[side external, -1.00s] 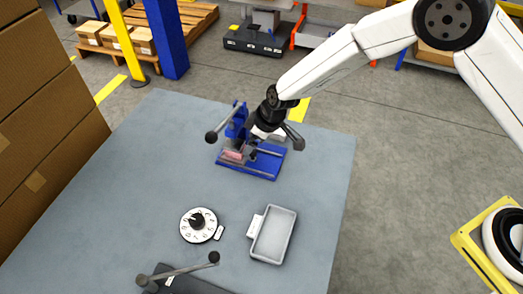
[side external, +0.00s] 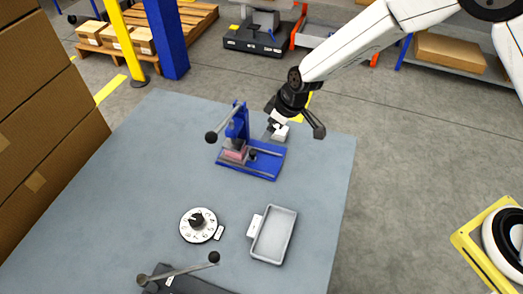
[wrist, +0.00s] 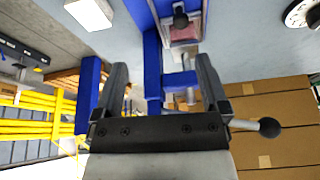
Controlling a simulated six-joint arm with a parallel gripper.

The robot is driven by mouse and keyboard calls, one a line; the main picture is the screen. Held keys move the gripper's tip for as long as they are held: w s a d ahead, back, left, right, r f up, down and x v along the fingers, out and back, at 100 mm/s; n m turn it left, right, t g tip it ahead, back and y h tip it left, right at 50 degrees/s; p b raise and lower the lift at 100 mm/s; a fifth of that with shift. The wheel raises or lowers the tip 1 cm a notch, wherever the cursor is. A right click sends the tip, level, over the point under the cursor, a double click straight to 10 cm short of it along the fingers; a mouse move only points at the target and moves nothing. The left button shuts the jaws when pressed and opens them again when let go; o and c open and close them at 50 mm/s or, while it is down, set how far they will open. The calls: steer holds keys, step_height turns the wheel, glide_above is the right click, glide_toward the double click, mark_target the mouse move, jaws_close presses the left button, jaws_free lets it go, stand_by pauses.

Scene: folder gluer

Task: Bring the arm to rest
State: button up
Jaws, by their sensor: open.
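My gripper (side external: 275,125) is above the far right part of the grey table (side external: 150,190), up and to the right of the blue lever press (side external: 264,166). In the wrist view its two fingers (wrist: 160,66) are spread, with nothing held between them. The press also shows beyond the fingers in the wrist view (wrist: 152,68). A pinkish block (side external: 235,155) sits in the press; it also shows in the wrist view (wrist: 185,33). The press lever ends in a black knob (side external: 211,137) at the left.
A white block (side external: 281,133) is close behind the press, near my gripper. A numbered dial (side external: 199,225), a grey tray (side external: 273,235) and a dark device with a lever (side external: 180,284) are nearer the front. Cardboard boxes (side external: 40,120) stack at the left.

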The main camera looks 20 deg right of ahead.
steer(key=s+d+r+m+h, duration=0.1)
steer(key=s+d+r+m, duration=0.2)
steer(key=s+d, duration=0.7)
steer(key=s+d+r+m+h, duration=0.1)
steer(key=s+d+r+m, duration=0.3)
steer(key=s+d, duration=0.7)
step_height(320, 180, up, 2)
steer(key=shift+d+r+m+g+h, duration=0.15)
steer(key=shift+d+m+g+h, duration=0.05)
steer(key=shift+m+g+h, duration=0.1)
